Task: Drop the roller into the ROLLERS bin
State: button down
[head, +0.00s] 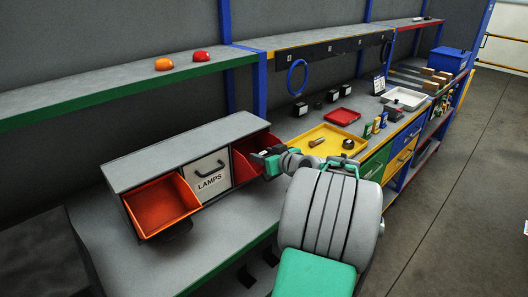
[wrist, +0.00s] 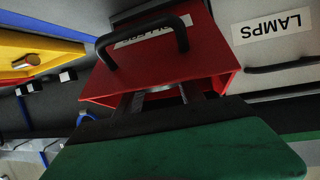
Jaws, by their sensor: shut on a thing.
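My gripper (head: 262,158) is at the mouth of the tilted-open right red bin (head: 243,166). In the wrist view, my gripper (wrist: 163,98) has its dark fingers over the red bin (wrist: 205,75), shut on a small grey piece (wrist: 160,89), apparently the roller. Most of that piece is hidden by the fingers and bin edge. The bin's black handle partly covers its white label (wrist: 152,32); the visible letters fit ROLLERS. The head view does not show the held piece clearly.
The closed LAMPS bin (head: 208,176) is beside it, and an open orange-red bin (head: 160,205) is at far left. A yellow tray (head: 330,152) on the right holds a brown cylinder (head: 317,141) and a dark part. A shelf (head: 120,92) runs above.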

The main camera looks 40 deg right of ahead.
jog(key=shift+f+b, duration=0.3)
jog(key=shift+b, duration=0.35)
jog(key=shift+f+b, duration=0.25)
jog(key=shift+b, duration=0.1)
jog(key=c, duration=0.7)
grip_release()
